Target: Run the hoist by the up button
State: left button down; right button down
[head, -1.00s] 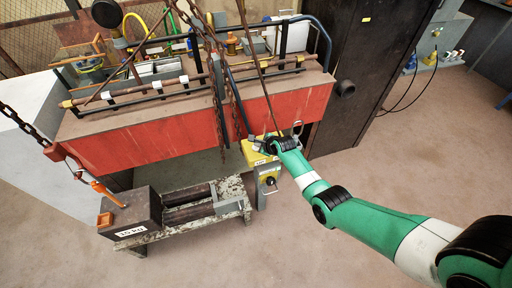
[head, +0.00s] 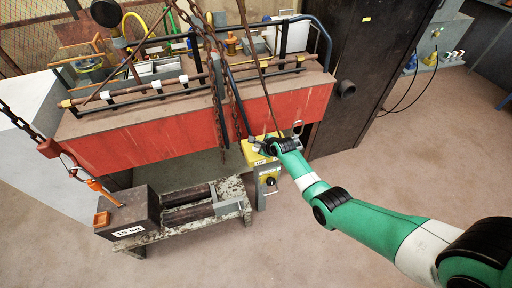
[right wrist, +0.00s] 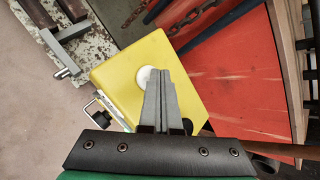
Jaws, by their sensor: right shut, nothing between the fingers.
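The hoist's yellow control box (head: 247,152) hangs in front of the red-fronted bench, with a grey lower part carrying a round black knob (head: 269,181). In the right wrist view its yellow face (right wrist: 118,72) shows one round white button (right wrist: 144,76). My right gripper (right wrist: 162,72) is shut and empty, its tips over the right part of that button; whether they touch is unclear. Any marking on the button cannot be read. The orange hoist hook (head: 102,190) hangs on a chain at the dark weight block (head: 128,211). My left gripper is not in view.
The block, with a white label, is at the left end of a worn low stand (head: 228,191). The red-fronted bench (head: 170,139) holds pipes and hanging chains close behind the box. A dark cabinet (head: 370,60) stands right. The floor in front is clear.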

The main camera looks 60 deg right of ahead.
jog(key=shift+r+p, duration=0.9)
notch_tip(320, 180, up, 5)
jog(key=p, duration=0.5)
jog(key=shift+r, duration=0.1)
dwell(0.5)
